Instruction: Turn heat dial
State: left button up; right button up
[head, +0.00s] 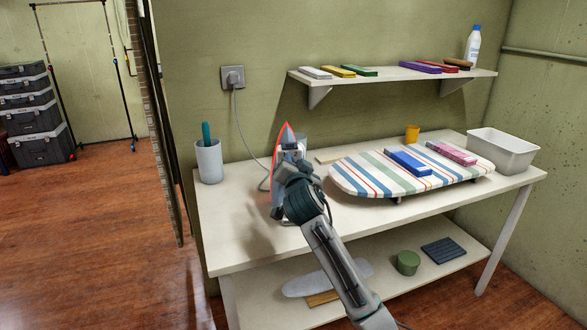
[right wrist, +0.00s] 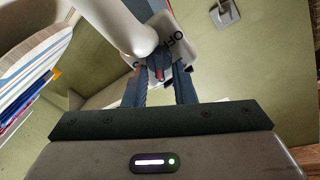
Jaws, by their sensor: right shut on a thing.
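The iron (head: 284,137) stands upright on the workbench with its red-edged soleplate facing left. Its white body and handle (right wrist: 125,27) show at the top of the right wrist view. The dark heat dial (right wrist: 159,63) with a red mark sits on a pale face with the printed word OFF. My right gripper (head: 290,155) reaches the iron from the front and hides much of it in the head view. In the right wrist view its two dark fingers are on either side of the dial, shut on it. My left gripper is out of view.
The striped ironing board (head: 352,183) with a blue block (head: 407,162) and a pink block (head: 451,152) lies right of the iron. A cup (head: 208,162) stands left. The iron's cord runs to a wall socket (head: 232,77). A shelf (head: 395,76) hangs above.

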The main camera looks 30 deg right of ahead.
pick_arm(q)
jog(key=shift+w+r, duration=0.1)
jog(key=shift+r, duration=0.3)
pick_arm(e)
jog(key=o, duration=1)
jog(key=shift+s+a, duration=0.1)
jog(key=shift+s, duration=0.05)
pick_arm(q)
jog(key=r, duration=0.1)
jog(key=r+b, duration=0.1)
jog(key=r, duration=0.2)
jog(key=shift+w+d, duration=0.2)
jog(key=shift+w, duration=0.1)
pick_arm(e)
jog(key=v, duration=1)
jog(key=shift+s, duration=0.25)
